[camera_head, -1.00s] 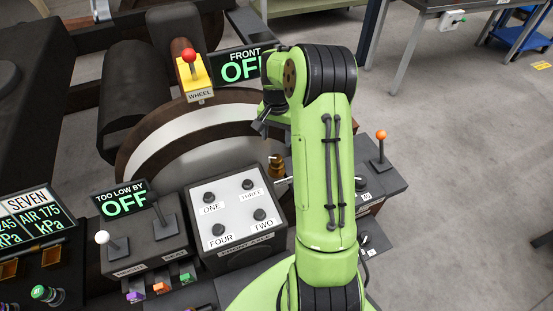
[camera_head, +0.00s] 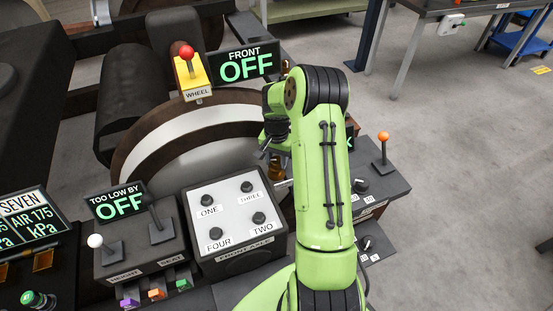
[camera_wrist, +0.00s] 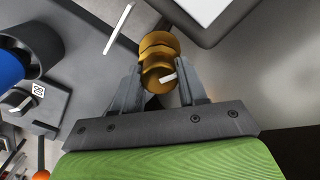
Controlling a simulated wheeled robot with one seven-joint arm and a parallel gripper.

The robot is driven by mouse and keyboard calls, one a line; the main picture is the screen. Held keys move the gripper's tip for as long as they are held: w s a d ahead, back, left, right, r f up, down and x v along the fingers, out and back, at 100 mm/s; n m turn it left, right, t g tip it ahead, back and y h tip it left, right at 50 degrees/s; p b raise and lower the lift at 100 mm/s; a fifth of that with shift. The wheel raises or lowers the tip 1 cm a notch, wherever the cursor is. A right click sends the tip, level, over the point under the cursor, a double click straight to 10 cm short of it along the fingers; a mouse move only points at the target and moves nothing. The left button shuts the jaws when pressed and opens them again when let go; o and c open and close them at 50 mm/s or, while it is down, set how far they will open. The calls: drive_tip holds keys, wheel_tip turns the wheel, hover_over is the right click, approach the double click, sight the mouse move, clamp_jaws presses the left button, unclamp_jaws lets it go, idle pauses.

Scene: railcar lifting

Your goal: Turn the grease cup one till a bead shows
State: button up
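The brass grease cup (camera_wrist: 159,52) stands upper centre in the wrist view, with a small pale tab or pin on its near side. The fingers of my gripper (camera_wrist: 160,88) lie on both sides of its near part. I cannot tell whether they press on it or stand slightly apart. In the head view the cup (camera_head: 277,170) shows just right of the FRONT AXLE box, partly hidden by my gripper (camera_head: 272,152), which points down at it. I make out no bead of grease. No number is readable on the cup.
The FRONT AXLE box (camera_head: 236,252) with knobs ONE to FOUR stands left of the cup. Behind are the yellow WHEEL lever (camera_head: 190,72) and the FRONT OFF display (camera_head: 245,65). An orange-knobbed lever (camera_head: 383,140) stands right of my arm. A blue round part (camera_wrist: 12,68) is at the wrist view's left.

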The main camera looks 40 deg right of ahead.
drive_tip(key=c, duration=0.4)
drive_tip(key=m, duration=0.4)
drive_tip(key=shift+m, duration=2.4)
drive_tip(key=o, duration=1.1)
